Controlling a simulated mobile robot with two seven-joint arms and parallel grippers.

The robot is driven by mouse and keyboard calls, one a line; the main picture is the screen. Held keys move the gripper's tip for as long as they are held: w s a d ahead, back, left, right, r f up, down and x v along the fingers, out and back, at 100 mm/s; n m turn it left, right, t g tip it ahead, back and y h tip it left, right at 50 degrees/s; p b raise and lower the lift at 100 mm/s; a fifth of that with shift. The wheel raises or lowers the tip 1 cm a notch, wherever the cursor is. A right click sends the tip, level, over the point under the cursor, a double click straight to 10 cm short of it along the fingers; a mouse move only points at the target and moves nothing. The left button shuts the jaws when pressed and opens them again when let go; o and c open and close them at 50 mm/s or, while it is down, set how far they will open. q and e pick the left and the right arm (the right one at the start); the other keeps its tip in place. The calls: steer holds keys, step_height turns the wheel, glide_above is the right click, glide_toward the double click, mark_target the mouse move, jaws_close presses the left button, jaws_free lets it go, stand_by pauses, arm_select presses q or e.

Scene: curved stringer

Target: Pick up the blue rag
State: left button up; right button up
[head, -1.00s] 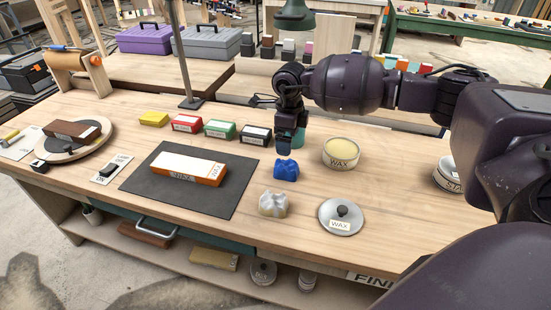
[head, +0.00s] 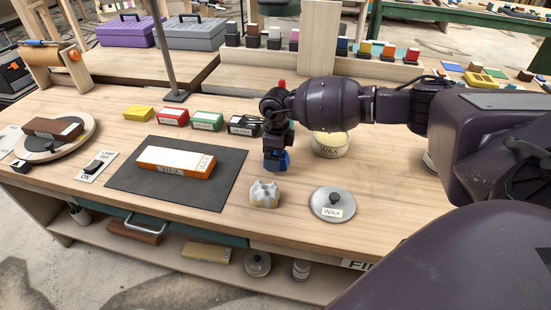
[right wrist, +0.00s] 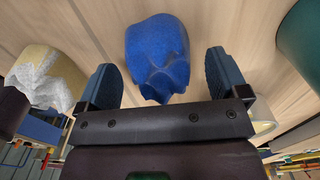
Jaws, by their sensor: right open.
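The blue rag (head: 285,160) is a small crumpled piece on the wooden bench, partly hidden behind my right gripper (head: 275,158) in the head view. In the right wrist view the blue rag (right wrist: 158,50) lies ahead of the palm, between the lines of the two fingers. The right gripper (right wrist: 161,64) is open, with one finger on each side of the rag and a gap to both. My left gripper is not in view.
A whitish crumpled rag (head: 264,195) lies close by, nearer the bench front. A wax tin (head: 331,146) and its lid (head: 333,204) are to the right. A dark mat with a sharpening stone (head: 176,161) and several small boxes (head: 207,121) are to the left.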

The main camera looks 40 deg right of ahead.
steer(key=shift+f, duration=0.45)
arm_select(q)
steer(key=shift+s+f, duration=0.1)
arm_select(e)
steer(key=shift+c, duration=0.3)
steer(key=c, duration=0.9)
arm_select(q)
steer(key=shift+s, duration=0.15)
arm_select(e)
steer(key=shift+r, duration=0.1)
steer(key=shift+w+r, duration=0.1)
steer(key=shift+r, duration=0.35)
step_height(320, 180, up, 18)
steer(key=shift+r+p, duration=0.2)
steer(key=shift+p, duration=0.9)
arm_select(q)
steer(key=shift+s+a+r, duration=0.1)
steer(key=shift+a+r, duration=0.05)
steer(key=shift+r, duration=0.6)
arm_select(e)
steer(key=shift+r, duration=0.35)
